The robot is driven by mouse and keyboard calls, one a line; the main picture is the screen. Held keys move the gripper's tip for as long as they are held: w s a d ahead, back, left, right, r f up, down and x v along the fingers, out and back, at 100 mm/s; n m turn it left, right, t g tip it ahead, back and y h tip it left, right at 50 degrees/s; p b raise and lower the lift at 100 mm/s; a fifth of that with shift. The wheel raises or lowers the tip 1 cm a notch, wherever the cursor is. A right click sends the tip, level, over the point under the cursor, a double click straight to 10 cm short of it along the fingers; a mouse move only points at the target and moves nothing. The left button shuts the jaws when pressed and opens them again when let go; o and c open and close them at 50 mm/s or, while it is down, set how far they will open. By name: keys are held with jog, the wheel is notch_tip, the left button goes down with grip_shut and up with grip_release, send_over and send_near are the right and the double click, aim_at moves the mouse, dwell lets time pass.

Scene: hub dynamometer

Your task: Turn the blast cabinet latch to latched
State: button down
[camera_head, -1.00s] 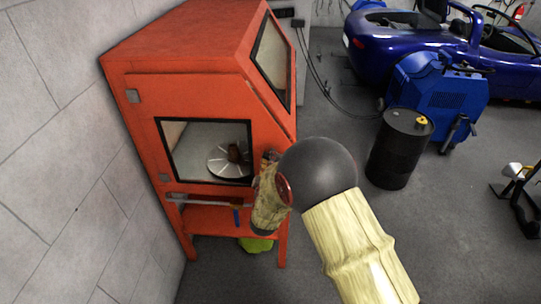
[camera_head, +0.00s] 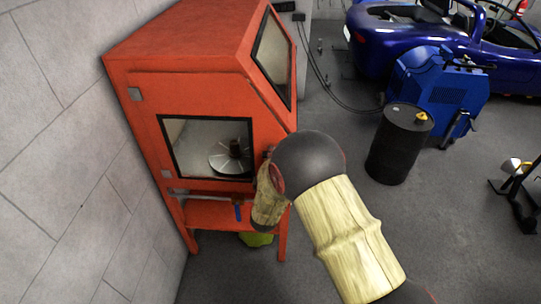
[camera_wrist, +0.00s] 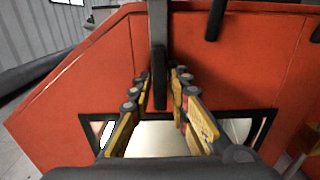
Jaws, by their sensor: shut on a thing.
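The orange blast cabinet (camera_head: 190,80) stands against the wall in the head view, and its orange face (camera_wrist: 70,105) fills much of the wrist view. A dark upright bar (camera_wrist: 158,60), which looks like the latch handle, hangs in front of that face. My gripper (camera_wrist: 160,78) has its fingertips on either side of the bar and is shut on it. In the head view my arm hides the latch and nearly all of the gripper. From these views I cannot tell the exact latch position.
The cabinet's front window (camera_head: 190,140) shows a round disc inside. A black drum (camera_head: 398,150) and a blue machine (camera_head: 435,85) stand to the right, with a blue car (camera_head: 400,35) behind. The grey floor between cabinet and drum is clear apart from my arm.

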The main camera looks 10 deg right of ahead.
jog(key=c, duration=1.8)
grip_release()
jog(key=v, duration=1.2)
